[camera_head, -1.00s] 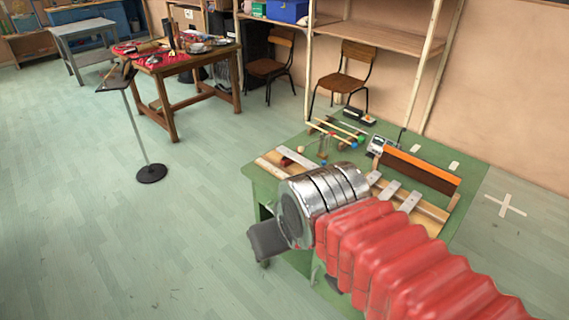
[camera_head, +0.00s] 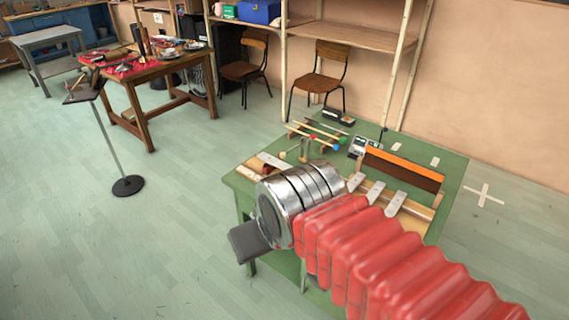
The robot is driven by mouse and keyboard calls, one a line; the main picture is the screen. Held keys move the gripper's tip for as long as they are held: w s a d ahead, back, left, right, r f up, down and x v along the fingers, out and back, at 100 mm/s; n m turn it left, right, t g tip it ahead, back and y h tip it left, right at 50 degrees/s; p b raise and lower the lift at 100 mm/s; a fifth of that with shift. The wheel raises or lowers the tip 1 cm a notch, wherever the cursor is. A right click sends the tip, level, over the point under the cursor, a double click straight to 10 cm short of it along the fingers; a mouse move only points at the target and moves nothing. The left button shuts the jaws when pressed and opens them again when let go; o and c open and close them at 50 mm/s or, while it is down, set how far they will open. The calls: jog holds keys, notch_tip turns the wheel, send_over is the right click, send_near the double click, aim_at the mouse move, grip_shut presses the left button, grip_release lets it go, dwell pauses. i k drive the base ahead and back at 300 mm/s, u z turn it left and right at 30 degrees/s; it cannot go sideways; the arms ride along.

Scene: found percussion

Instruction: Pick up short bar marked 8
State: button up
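Several flat silver-grey bars lie across pale wooden rails on the green table. One bar (camera_head: 355,182) and another bar (camera_head: 396,203) show beyond my arm, and a third bar (camera_head: 272,160) lies at the left end of the rails. No marking can be read, so I cannot tell which is the short bar marked 8. My arm, with red bellows and a silver cylinder, covers the table's near middle and may hide other bars. My gripper (camera_head: 248,243), dark grey, hangs off the table's near left edge, apart from the bars. Its fingers cannot be made out.
The green table (camera_head: 452,180) also holds sticks with coloured ball heads (camera_head: 318,133), a small meter box (camera_head: 363,147) and an orange-topped dark board (camera_head: 403,167). Chairs and shelves stand behind. A music stand (camera_head: 128,185) and a wooden table (camera_head: 140,73) stand left.

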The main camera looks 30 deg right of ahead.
aim_at(269, 159)
jog(key=i, duration=0.85)
jog(key=u, duration=0.05)
